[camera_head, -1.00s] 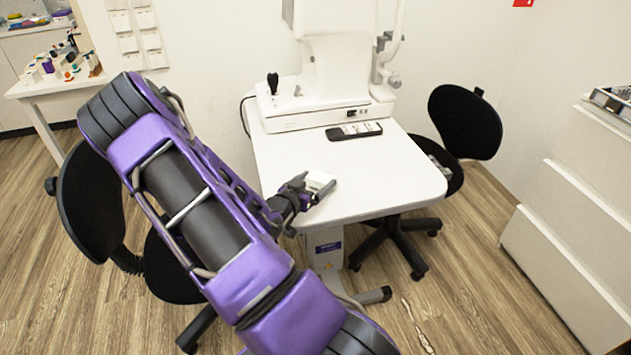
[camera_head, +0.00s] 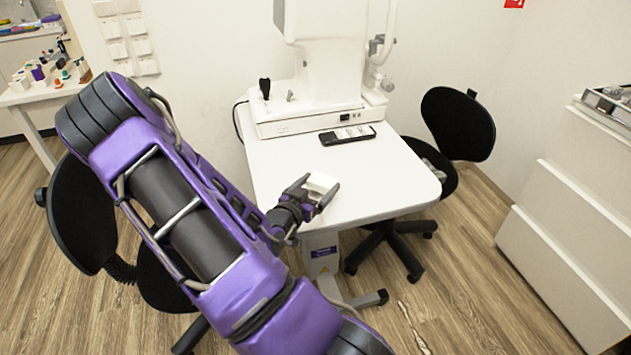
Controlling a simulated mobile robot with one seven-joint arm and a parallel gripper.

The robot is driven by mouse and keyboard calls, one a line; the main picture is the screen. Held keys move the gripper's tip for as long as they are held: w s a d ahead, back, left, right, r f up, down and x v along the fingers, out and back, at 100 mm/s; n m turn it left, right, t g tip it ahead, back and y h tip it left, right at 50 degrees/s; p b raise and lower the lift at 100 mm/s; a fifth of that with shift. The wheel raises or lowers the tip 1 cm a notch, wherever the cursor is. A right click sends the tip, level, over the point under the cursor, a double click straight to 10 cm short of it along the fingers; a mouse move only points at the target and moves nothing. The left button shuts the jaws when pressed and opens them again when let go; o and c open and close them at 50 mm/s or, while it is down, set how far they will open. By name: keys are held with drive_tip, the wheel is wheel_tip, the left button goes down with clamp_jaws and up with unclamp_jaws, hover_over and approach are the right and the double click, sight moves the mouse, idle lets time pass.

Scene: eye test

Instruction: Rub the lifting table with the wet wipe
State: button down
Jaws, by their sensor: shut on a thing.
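The lifting table (camera_head: 385,188) has a white top on a grey column and stands against the wall. My gripper (camera_head: 321,190) is over the front left part of the tabletop. It is shut on a small white block-like thing, which looks like the wet wipe (camera_head: 320,183). The wipe is at or just above the table surface; I cannot tell whether it touches. My purple arm hides the table's left front corner area.
A white eye-test machine (camera_head: 330,75) stands at the table's back, with a black and white remote-like thing (camera_head: 347,135) in front of it. Black chairs stand left (camera_head: 85,205) and right (camera_head: 458,123). White drawers (camera_head: 570,240) are at the far right. The tabletop's right side is clear.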

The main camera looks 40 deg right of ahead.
sight(317, 173)
drive_tip(key=shift+s+a, duration=0.3)
drive_tip(key=shift+w+d+r, duration=0.1)
drive_tip(key=shift+w+d, duration=0.25)
drive_tip(key=shift+w, duration=0.3)
drive_tip(key=shift+w+d+f, duration=0.1)
drive_tip(key=shift+w+d, duration=0.25)
drive_tip(key=shift+w, duration=0.25)
drive_tip(key=shift+w+d+r, duration=0.1)
drive_tip(key=shift+w+d, duration=0.25)
drive_tip(key=shift+w, duration=0.3)
drive_tip(key=shift+w+d+r, duration=0.15)
drive_tip(key=shift+w+d, duration=0.05)
drive_tip(key=shift+w, duration=0.25)
drive_tip(key=shift+w+d+r, duration=0.15)
drive_tip(key=shift+w, duration=0.3)
drive_tip(key=shift+w+d+f, duration=0.2)
drive_tip(key=shift+w+d, duration=0.05)
drive_tip(key=shift+w, duration=0.1)
drive_tip(key=shift+w+d, duration=0.45)
drive_tip(key=shift+w, duration=0.3)
drive_tip(key=shift+w+d, duration=0.4)
drive_tip(key=shift+w, duration=0.35)
drive_tip(key=shift+r, duration=0.15)
drive_tip(key=shift+r+p, duration=1.9)
drive_tip(key=shift+r, duration=1)
drive_tip(key=shift+r, duration=0.15)
